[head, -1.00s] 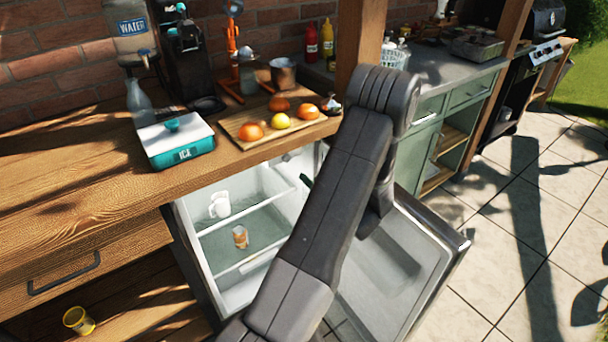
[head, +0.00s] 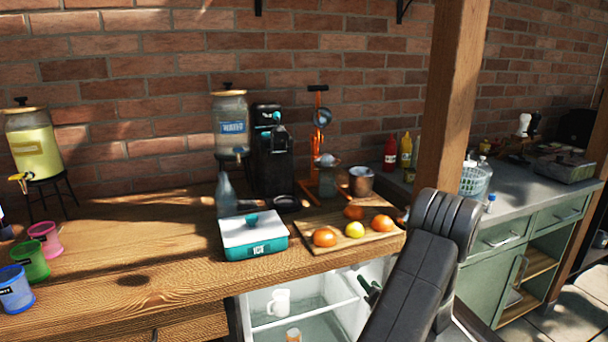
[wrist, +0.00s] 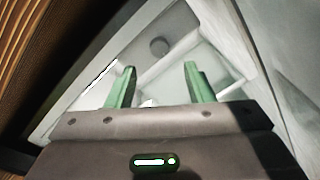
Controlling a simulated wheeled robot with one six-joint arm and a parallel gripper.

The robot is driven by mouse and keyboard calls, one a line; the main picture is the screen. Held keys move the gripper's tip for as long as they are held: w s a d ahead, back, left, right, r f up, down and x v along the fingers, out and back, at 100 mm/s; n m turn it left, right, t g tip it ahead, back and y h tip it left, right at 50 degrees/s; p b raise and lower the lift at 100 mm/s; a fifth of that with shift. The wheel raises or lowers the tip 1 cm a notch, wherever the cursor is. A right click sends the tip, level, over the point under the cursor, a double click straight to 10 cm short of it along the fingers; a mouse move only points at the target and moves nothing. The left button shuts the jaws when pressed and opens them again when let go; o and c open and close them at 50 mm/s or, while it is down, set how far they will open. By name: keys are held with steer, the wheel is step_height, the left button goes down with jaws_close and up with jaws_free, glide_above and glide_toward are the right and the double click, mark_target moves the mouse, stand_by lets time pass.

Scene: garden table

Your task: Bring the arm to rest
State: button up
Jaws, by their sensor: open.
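My gripper (wrist: 160,82) is open in the wrist view, with its two green fingers apart and nothing between them. It points toward the white inside of an open fridge (wrist: 175,48). In the head view my arm reaches forward at the lower right, and a small dark green part of the gripper (head: 370,291) shows in front of the fridge (head: 340,275) under the counter. The rest of the gripper is hidden behind my arm. A white mug (head: 279,302) stands on the fridge's upper shelf, and an amber glass (head: 293,335) is below it.
The wooden counter (head: 130,260) holds an ice box (head: 255,237), a cutting board (head: 335,247) with fruit, a water dispenser (head: 230,125) and several coloured cups at left. A wooden post (head: 452,100) rises behind my arm. Green cabinets (head: 500,265) stand at right.

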mark_target(356, 268)
steer(key=x, duration=0.7)
steer(key=shift+s, duration=0.1)
